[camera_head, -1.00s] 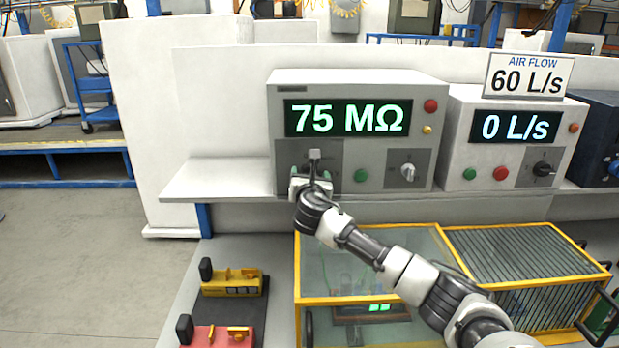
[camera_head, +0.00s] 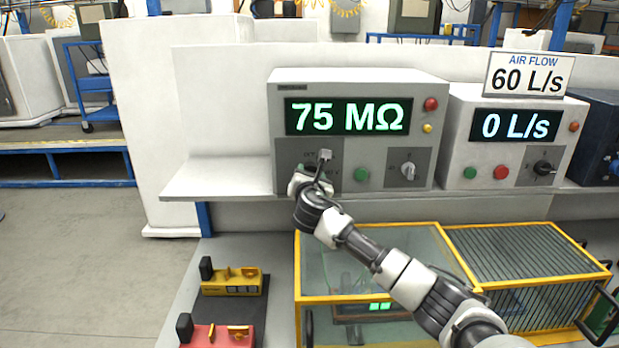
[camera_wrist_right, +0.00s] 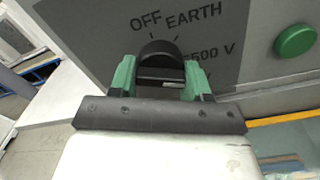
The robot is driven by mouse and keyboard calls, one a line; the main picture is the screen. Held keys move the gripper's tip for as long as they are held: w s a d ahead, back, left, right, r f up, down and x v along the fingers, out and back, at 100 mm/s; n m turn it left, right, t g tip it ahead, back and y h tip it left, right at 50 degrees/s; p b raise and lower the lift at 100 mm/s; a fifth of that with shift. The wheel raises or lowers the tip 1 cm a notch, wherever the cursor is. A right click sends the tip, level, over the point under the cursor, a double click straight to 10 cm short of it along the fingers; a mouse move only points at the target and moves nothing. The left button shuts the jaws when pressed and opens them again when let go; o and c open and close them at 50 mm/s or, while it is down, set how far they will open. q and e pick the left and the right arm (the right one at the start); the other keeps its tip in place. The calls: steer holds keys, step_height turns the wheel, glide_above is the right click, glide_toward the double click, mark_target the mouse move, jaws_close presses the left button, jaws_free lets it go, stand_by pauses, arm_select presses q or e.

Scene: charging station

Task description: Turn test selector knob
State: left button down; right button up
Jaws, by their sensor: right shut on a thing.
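The tester box (camera_head: 356,83) on the shelf shows "75 MΩ" on its display. Its test selector knob (camera_wrist_right: 160,62) is black and sits between the green fingers of my right gripper (camera_wrist_right: 160,78) in the right wrist view. The gripper is shut on it. The labels OFF, EARTH and 500 V show around the knob; part of the lower labelling is hidden by the fingers. In the head view my right gripper (camera_head: 309,178) is at the box's lower left panel and hides the knob. My left gripper is not in view.
A green button (camera_head: 361,174) and a second, light-coloured knob (camera_head: 408,171) are right of my gripper on the same box. The air flow box (camera_head: 513,128) reads "0 L/s", under a "60 L/s" sign. A yellow-framed enclosure (camera_head: 372,228) stands below the shelf.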

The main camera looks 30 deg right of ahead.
steer(key=m, duration=0.3)
steer(key=shift+a+m+b, duration=0.1)
steer(key=shift+m+b, duration=0.2)
steer(key=shift+b, duration=0.05)
steer(key=shift+m+b, duration=0.45)
steer(key=shift+m, duration=1.35)
steer(key=shift+w+r, duration=0.1)
steer(key=o, duration=0.9)
steer(key=b+v, duration=0.2)
steer(key=v, duration=0.9)
